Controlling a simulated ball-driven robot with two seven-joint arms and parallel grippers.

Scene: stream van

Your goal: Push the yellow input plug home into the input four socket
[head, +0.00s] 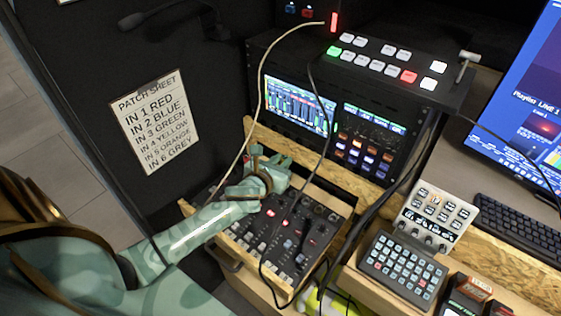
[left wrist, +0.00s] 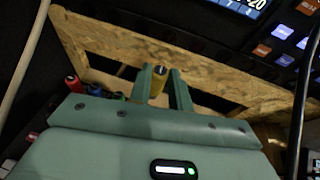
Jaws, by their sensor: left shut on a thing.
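My left gripper (head: 277,163) reaches in over the back edge of the mixer panel (head: 290,232), close to the wooden rail behind it. In the left wrist view its two green fingers (left wrist: 160,88) are shut on the yellow plug (left wrist: 158,78), whose dark end with a light tip shows between them. The input four socket is hidden, so I cannot tell how the plug sits relative to it. In the head view the plug is hidden by the gripper. My right gripper is in neither view.
Red (left wrist: 75,83), blue (left wrist: 95,89) and green plugs stand left of my fingers. A patch sheet (head: 155,122) lists IN 4 YELLOW. A pale cable and a black cable (head: 316,95) hang near my gripper. The wooden rail (left wrist: 210,80) runs close behind.

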